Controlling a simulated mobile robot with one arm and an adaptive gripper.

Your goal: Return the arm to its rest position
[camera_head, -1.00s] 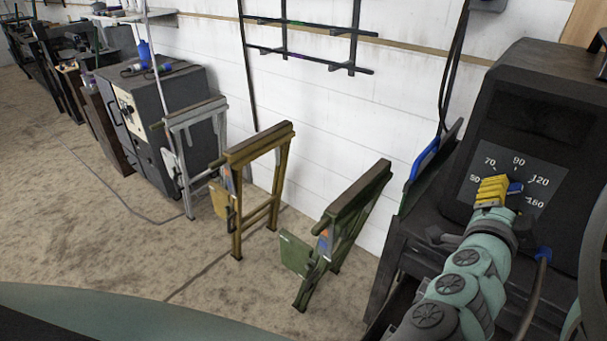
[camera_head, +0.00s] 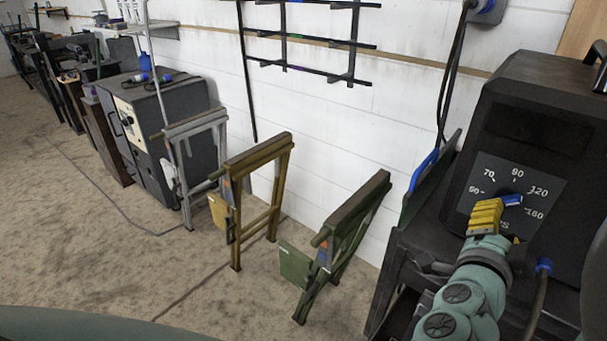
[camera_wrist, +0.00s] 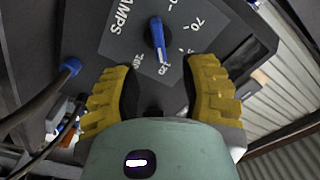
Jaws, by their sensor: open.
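My gripper (camera_head: 487,215) has yellow padded fingers on a teal arm and is at the right of the head view, in front of the black machine's dial panel. In the wrist view its two yellow fingers (camera_wrist: 160,90) are spread apart with nothing held between them. A blue knob (camera_wrist: 157,38) on the panel (camera_wrist: 118,35) lies beyond the gap between the fingertips. In the head view the blue knob (camera_head: 511,200) shows just above and right of the fingers, pointing to the right. I cannot tell whether the fingers touch the panel.
The black machine (camera_head: 540,115) stands at the right by the white wall. A green stand (camera_head: 345,225), a yellow stand (camera_head: 262,185) and a grey stand (camera_head: 190,130) line the wall. A dark cabinet (camera_head: 180,105) is farther left. The floor (camera_head: 90,230) at left is open.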

